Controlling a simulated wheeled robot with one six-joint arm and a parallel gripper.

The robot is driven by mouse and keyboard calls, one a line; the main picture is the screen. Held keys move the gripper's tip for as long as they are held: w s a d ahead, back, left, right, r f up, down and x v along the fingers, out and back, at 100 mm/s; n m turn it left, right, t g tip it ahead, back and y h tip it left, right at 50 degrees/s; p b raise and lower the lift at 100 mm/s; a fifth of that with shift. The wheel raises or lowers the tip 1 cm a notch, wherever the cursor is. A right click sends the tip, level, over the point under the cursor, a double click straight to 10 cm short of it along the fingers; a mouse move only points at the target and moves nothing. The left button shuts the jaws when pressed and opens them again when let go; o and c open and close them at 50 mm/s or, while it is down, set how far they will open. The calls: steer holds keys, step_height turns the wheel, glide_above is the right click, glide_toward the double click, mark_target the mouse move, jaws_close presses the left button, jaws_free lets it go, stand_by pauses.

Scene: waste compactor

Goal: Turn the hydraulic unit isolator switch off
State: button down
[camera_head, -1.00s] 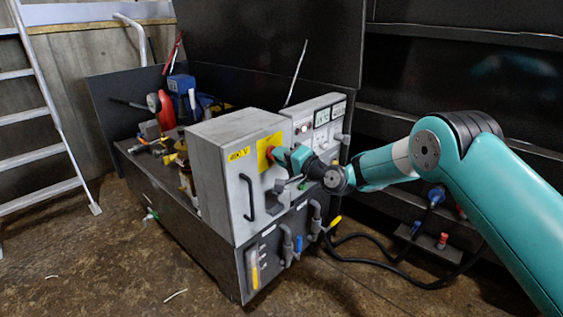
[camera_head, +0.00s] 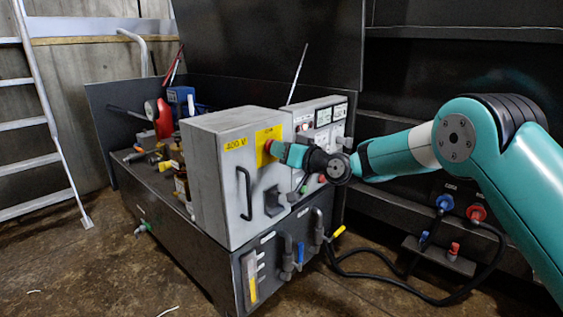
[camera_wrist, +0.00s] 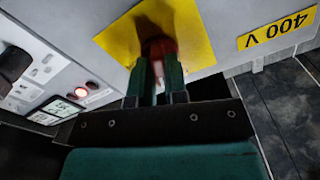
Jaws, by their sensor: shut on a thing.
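The isolator switch is a red knob (camera_head: 268,146) on a yellow plate (camera_head: 268,132), on the front of a grey cabinet marked 400 V. In the wrist view the red knob (camera_wrist: 162,46) stands out from the yellow plate (camera_wrist: 197,32), between my two green fingers. My gripper (camera_head: 277,151) reaches the plate from the right and is shut on the knob. In the wrist view my gripper (camera_wrist: 159,68) covers the lower part of the knob. Any position marks on the switch are hidden or too small to read.
A panel with gauges (camera_head: 322,117) stands right of the plate; its red lamp (camera_wrist: 81,92) is lit in the wrist view. A black door handle (camera_head: 245,192) sticks out on the left. Pipes and a yellow-handled valve (camera_head: 339,231) are below. Cables lie on the floor at right.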

steer(key=shift+f+n+b, duration=0.15)
steer(key=shift+n+b, duration=1.8)
steer(key=shift+n, duration=0.15)
steer(key=c, duration=1.1)
jaws_free()
steer(key=shift+c, duration=0.2)
steer(key=v, duration=1.7)
steer(key=shift+d+p, duration=0.2)
steer(key=shift+p, duration=0.2)
steer(key=shift+s, duration=0.15)
